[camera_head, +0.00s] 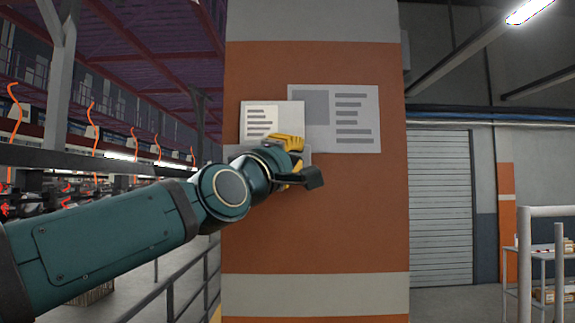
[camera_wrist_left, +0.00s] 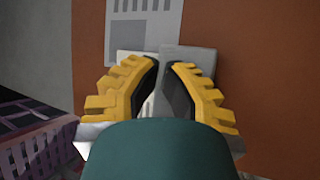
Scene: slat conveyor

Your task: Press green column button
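The orange column (camera_head: 330,220) with pale grey bands stands in the middle of the head view. No green button shows in either view; the gripper and wrist cover part of the column face. My left gripper (camera_head: 289,157) has yellow fingers and is in front of the column's left part, just below the smaller sign. In the left wrist view its fingertips (camera_wrist_left: 163,68) are drawn close together, with no object seen held between them. A pale grey box (camera_wrist_left: 188,58) on the column lies just behind the tips; contact cannot be told. My right gripper is in neither view.
A smaller sign (camera_head: 272,118) and a larger grey sign (camera_head: 345,120) are on the column. A metal railing (camera_head: 180,283) runs at lower left. A shutter door (camera_head: 440,210) and a shelf cart (camera_head: 545,275) stand at right.

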